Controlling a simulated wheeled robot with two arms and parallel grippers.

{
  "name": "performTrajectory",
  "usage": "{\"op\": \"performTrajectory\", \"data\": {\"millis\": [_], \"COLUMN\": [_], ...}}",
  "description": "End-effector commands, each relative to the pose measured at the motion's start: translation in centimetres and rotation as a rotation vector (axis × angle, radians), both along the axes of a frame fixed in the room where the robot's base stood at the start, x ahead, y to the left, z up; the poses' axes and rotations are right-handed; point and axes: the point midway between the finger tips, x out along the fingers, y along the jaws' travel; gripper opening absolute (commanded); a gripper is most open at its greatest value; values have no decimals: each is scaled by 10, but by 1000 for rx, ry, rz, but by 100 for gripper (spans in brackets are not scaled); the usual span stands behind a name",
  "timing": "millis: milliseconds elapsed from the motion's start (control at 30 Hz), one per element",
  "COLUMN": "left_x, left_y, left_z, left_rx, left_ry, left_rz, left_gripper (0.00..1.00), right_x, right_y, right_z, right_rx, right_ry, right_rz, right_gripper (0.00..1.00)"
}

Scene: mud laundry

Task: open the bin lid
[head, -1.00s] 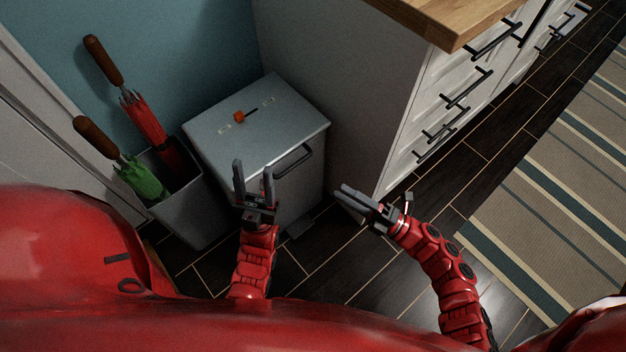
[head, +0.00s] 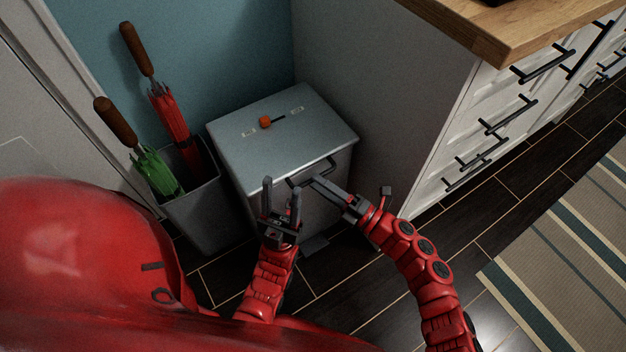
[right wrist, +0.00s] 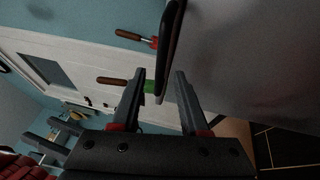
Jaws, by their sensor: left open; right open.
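The grey bin (head: 310,215) stands against the wall with its flat lid (head: 290,105) closed. A dark bar handle (head: 329,163) is on the upper front; it also shows in the right wrist view (right wrist: 172,45). My right gripper (head: 316,184) is open at the handle. In the right wrist view, the handle's near end appears between the open fingertips (right wrist: 160,74); I cannot tell whether they touch it. My left gripper (head: 281,186) is open and empty, fingers pointing up, before the bin's left front. The arms hide part of the bin's front.
A grey holder (head: 205,215) with a red umbrella (head: 171,120) and a green umbrella (head: 155,172) stands left of the bin. A white drawer cabinet (head: 465,135) stands to the right. Dark floor lies in front.

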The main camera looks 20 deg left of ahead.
Motion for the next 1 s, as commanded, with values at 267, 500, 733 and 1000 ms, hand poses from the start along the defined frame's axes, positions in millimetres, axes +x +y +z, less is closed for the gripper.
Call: {"op": "performTrajectory", "data": {"millis": [267, 500, 733, 1000], "left_x": [0, 0, 0, 0], "left_y": [0, 0, 0, 0], "left_z": [-4, -4, -4, -4], "left_rx": [0, 0, 0, 0], "left_ry": [0, 0, 0, 0], "left_rz": [0, 0, 0, 0], "left_gripper": [50, 50, 50, 50], "right_x": [7, 7, 7, 7], "right_y": [23, 24, 24, 24], "right_z": [4, 4, 4, 4], "right_rx": [-1, 0, -1, -1], "right_ry": [1, 2, 1, 1], "right_rz": [-2, -2, -2, -2], "right_gripper": [45, 45, 7, 0]}}
